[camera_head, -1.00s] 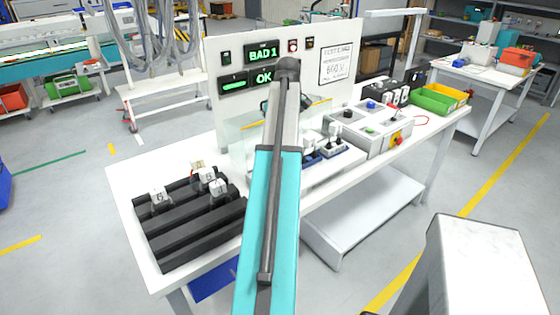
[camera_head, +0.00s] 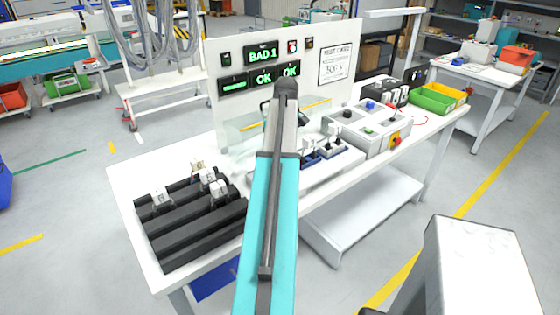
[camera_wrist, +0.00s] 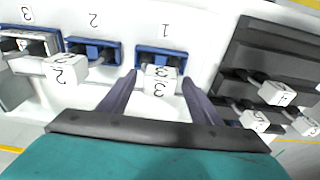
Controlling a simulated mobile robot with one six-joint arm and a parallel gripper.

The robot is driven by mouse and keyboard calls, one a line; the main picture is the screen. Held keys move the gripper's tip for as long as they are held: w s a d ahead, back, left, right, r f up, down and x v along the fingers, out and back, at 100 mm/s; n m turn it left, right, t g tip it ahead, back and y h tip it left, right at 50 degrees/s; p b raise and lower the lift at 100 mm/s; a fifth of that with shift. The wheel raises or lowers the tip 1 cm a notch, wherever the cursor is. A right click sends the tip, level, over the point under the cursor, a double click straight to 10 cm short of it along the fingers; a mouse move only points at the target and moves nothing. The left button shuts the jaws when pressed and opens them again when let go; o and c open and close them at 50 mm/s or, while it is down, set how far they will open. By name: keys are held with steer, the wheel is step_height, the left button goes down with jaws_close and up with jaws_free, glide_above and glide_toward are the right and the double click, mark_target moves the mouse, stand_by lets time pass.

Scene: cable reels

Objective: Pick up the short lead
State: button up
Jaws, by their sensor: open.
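In the wrist view my gripper (camera_wrist: 159,80) is open, its two dark fingers on either side of a white plug block marked 3 (camera_wrist: 160,82). I cannot tell whether they touch it. The block sits at the blue socket (camera_wrist: 166,52) labelled 1. A white block marked 2 (camera_wrist: 67,69) sits beside the blue socket (camera_wrist: 93,50) labelled 2. Several white numbered blocks lie on the black slotted rack (camera_head: 190,233), which also shows in the wrist view (camera_wrist: 262,54). The pictures do not show which lead is the short one. In the head view my arm hides my gripper.
A white panel (camera_head: 230,110) with green displays reading BAD 1, OK and OK stands behind the sockets. A grey control box (camera_head: 362,130) with buttons is to the right. Green and yellow bins (camera_head: 432,99) stand at the table's right end.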

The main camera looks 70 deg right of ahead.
stand_by(0.5)
steer(key=c, duration=1.3)
steer(key=shift+r, duration=0.1)
steer(key=shift+r+b, duration=0.75)
steer(key=shift+r, duration=0.85)
steer(key=s+a+b, duration=0.1)
steer(key=s+a, duration=0.1)
steer(key=s, duration=0.2)
steer(key=s+a+r+b, duration=0.1)
steer(key=s+a, duration=0.1)
steer(key=s, duration=0.3)
steer(key=s+a+b, duration=0.1)
steer(key=s+a, duration=0.2)
steer(key=s, duration=0.2)
steer(key=shift+s+r, duration=0.25)
steer(key=shift+r, duration=0.15)
steer(key=shift+r+p, duration=1.95)
steer(key=shift+r, duration=0.45)
